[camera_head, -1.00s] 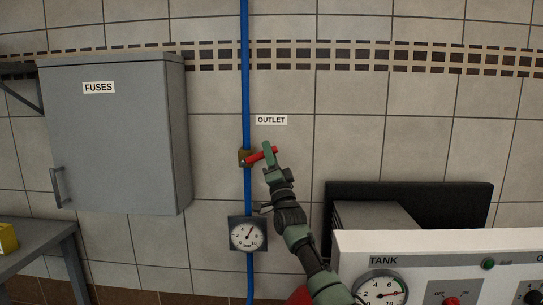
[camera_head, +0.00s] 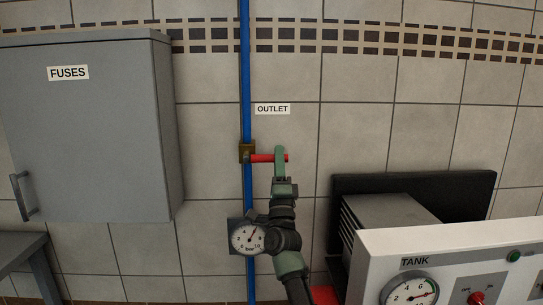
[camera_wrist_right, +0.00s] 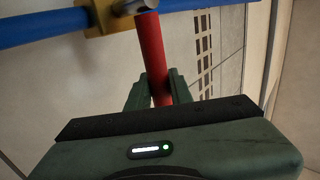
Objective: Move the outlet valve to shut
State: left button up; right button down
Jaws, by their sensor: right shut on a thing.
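The outlet valve has a brass body (camera_head: 247,152) on a vertical blue pipe (camera_head: 246,60), below the OUTLET label (camera_head: 272,109). Its red lever (camera_head: 262,158) points right, roughly level, across the pipe. My right gripper (camera_head: 281,157) is shut on the lever near its outer end. In the right wrist view the red lever (camera_wrist_right: 151,55) runs from the brass body (camera_wrist_right: 103,14) down between the two green fingers (camera_wrist_right: 158,90). My left gripper is not in view.
A round gauge (camera_head: 248,238) sits on the pipe below the valve, partly behind my right arm. A grey FUSES cabinet (camera_head: 85,130) hangs at left. A white TANK panel (camera_head: 450,245) stands at lower right, before a dark unit (camera_head: 410,185).

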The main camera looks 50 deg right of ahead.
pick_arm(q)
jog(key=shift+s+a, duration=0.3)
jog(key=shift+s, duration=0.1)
pick_arm(e)
jog(key=shift+f, duration=0.15)
jog(key=c, duration=1.3)
grip_release()
jog(key=shift+o, duration=0.2)
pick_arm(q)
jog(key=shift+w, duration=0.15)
pick_arm(e)
jog(key=shift+a+f, duration=0.15)
pick_arm(q)
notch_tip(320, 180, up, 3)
jog(key=p, duration=0.3)
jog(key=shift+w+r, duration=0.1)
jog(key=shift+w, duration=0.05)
pick_arm(e)
jog(key=s+a+f, duration=0.1)
jog(key=s+a, duration=0.8)
jog(key=a, duration=0.1)
jog(key=shift+a+f, duration=0.35)
jog(key=shift+f, duration=0.05)
